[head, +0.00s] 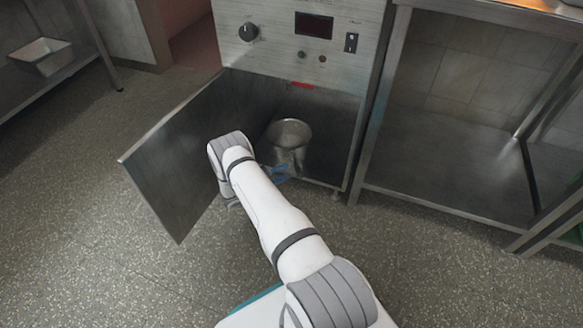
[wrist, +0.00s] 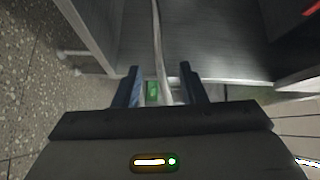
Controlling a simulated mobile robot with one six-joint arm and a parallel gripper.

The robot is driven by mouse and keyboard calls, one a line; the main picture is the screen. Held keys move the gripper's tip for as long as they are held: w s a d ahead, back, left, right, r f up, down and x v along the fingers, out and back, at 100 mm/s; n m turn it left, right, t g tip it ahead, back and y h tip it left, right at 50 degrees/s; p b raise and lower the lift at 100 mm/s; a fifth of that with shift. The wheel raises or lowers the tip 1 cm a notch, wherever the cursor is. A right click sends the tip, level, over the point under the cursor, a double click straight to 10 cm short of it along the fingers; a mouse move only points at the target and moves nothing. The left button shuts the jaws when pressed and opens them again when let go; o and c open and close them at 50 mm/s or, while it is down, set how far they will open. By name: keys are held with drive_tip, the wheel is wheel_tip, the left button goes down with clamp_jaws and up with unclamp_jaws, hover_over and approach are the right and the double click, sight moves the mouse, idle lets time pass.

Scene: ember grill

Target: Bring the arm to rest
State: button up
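My gripper (head: 281,173) is at the mouth of an open low cabinet, mostly hidden behind my white arm in the head view; only blue finger parts show. In the wrist view my gripper (wrist: 160,68) has its two dark blue fingers apart. A pale, narrow strip runs between them, with a small green patch near its lower end; I cannot tell what these are or whether anything touches the fingers. A grey metal pot (head: 290,134) stands inside the cabinet, just beyond the gripper in the head view. My arm is stretched forward and down.
The cabinet door (head: 175,150) stands open to the left of my arm, close to it. The control panel (head: 302,35) is above the opening. A steel table (head: 440,205) stands at right. A white tray (head: 40,57) is on a left shelf. Floor (head: 90,240) is clear in front.

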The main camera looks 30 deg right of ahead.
drive_tip(key=s+a+r+m+g+y+p, duration=0.1)
drive_tip(key=s+a+r+m+y+p, duration=0.35)
drive_tip(key=r, duration=1.05)
drive_tip(key=r+m+g+y+p, duration=0.15)
drive_tip(key=r+m+p, duration=0.6)
drive_tip(key=r, duration=0.85)
drive_tip(key=s+a+r+m+g+y+p, duration=0.1)
drive_tip(key=s+a+r+m+y+p, duration=0.3)
drive_tip(key=r, duration=1.1)
drive_tip(key=s+a+r+m+t+y+p, duration=0.2)
drive_tip(key=s+a+r+m+p, duration=0.2)
drive_tip(key=r, duration=0.7)
drive_tip(key=s+a+r+m+t+y+p, duration=0.2)
drive_tip(key=s+a+r+m+y+p, duration=0.1)
drive_tip(key=s+r+m+p, duration=0.6)
drive_tip(key=s+a+r+m+t+y+p, duration=0.2)
drive_tip(key=s+a+r+m+p, duration=0.3)
drive_tip(key=r, duration=0.8)
drive_tip(key=s+m+y+p, duration=0.1)
drive_tip(key=s+m+p, duration=0.1)
drive_tip(key=m, duration=0.1)
drive_tip(key=shift+s+a+t, duration=0.2)
drive_tip(key=shift+a+t, duration=0.05)
drive_tip(key=shift+t, duration=0.1)
drive_tip(key=shift+d, duration=0.1)
